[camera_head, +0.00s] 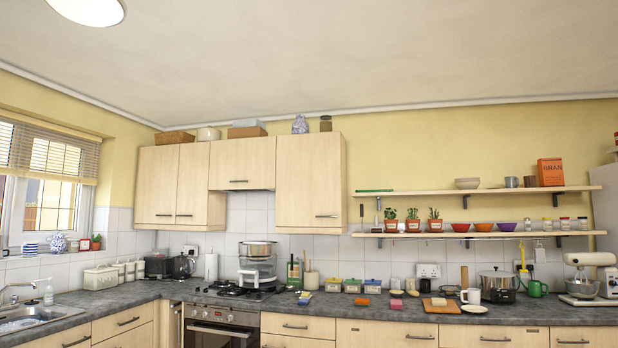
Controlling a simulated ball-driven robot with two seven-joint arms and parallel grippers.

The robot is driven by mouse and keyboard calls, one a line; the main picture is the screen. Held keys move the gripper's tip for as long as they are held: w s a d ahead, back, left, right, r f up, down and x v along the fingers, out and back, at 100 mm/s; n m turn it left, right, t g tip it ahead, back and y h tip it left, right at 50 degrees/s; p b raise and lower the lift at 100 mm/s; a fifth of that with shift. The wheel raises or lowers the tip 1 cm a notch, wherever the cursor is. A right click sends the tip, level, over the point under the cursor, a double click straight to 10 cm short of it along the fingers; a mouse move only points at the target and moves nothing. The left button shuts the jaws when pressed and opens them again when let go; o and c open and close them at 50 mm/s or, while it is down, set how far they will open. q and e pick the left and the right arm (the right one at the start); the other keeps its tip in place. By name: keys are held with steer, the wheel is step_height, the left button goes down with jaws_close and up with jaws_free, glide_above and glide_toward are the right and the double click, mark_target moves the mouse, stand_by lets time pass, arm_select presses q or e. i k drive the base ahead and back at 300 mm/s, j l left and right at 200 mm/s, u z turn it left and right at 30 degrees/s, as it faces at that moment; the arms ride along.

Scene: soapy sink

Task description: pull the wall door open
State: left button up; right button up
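The light-wood wall cabinets hang on the back wall, left of centre. The right wall door (309,180) has a dark horizontal handle (327,216) near its lower right corner. The middle wall door (242,164) is shorter and hangs above the hob. The left pair of wall doors (172,185) has handles low down near the centre. All of these doors look shut. I cannot tell from the picture which one the task means. Neither of my grippers is in view.
The grey worktop (130,297) runs along the left and back walls, with a steamer (257,262) on the hob and several small items under the right wall door. Two shelves (480,191) hold pots and bowls to the right. A sink (30,317) is at left.

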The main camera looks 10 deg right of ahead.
mark_target(308, 187)
steer(key=j+u, duration=0.3)
steer(key=i+j+z, duration=0.1)
steer(key=i+j, duration=0.15)
steer(key=j, duration=0.15)
steer(key=i+j+z, duration=0.1)
steer(key=i+j, duration=0.15)
steer(key=j, duration=0.15)
steer(key=i+j, duration=0.25)
steer(key=j, duration=0.15)
steer(key=i+z, duration=0.2)
steer(key=i, duration=0.2)
steer(key=i+j+z, duration=0.15)
steer(key=i, duration=0.2)
steer(key=i+j+z, duration=0.2)
steer(key=i, duration=0.2)
steer(key=i+l+z, duration=0.15)
steer(key=i+z, duration=0.2)
steer(key=i, duration=0.3)
steer(key=i+z, duration=0.35)
steer(key=i, duration=0.25)
steer(key=i+j+z, duration=0.2)
steer(key=i+z, duration=0.15)
steer(key=i, duration=0.3)
steer(key=i+l, duration=0.1)
steer(key=i, duration=1.05)
steer(key=l+z, duration=0.05)
